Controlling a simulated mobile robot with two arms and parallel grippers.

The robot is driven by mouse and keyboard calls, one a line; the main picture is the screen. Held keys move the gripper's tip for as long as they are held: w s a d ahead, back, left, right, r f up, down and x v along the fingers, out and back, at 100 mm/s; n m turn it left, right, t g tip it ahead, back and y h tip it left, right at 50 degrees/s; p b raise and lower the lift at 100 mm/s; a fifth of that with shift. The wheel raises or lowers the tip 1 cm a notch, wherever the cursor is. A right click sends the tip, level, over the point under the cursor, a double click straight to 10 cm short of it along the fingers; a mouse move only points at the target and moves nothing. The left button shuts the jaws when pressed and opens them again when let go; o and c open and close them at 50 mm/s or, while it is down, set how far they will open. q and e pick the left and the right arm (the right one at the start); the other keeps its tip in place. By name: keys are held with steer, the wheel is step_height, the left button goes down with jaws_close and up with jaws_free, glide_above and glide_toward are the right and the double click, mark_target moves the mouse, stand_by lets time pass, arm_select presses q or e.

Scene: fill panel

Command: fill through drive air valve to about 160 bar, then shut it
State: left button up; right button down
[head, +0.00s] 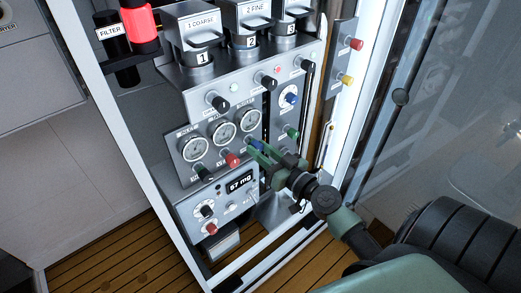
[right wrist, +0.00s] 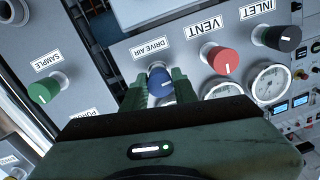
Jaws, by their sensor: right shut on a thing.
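The blue drive air valve knob (right wrist: 160,82) sits under the DRIVE AIR label (right wrist: 152,48) on the grey panel. My right gripper (right wrist: 158,90) is shut on this knob, one green finger on each side of it. In the head view my right gripper (head: 258,147) reaches in from the lower right, and the blue knob shows only partly between its fingers. Three round gauges (head: 222,132) stand in a row left of and above the gripper. Their needles are too small to read. My left gripper is not in view.
The red vent knob (right wrist: 222,58) and the dark inlet knob (right wrist: 283,37) are beside the drive air knob. A green sample knob (right wrist: 43,90) is on the other side. A display (head: 240,182) reading 67 mg is below. A white frame post (head: 352,100) stands at right.

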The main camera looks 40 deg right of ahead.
steer(key=shift+m, duration=0.4)
steer(key=m+b, duration=0.1)
steer(key=m, duration=0.2)
steer(key=shift+m+b, duration=0.35)
steer(key=shift+m, duration=0.05)
steer(key=m, duration=0.9)
steer(key=shift+t+h, duration=0.3)
steer(key=shift+a+m, duration=0.1)
steer(key=shift+m, duration=2.8)
steer(key=c, duration=1.1)
jaws_free()
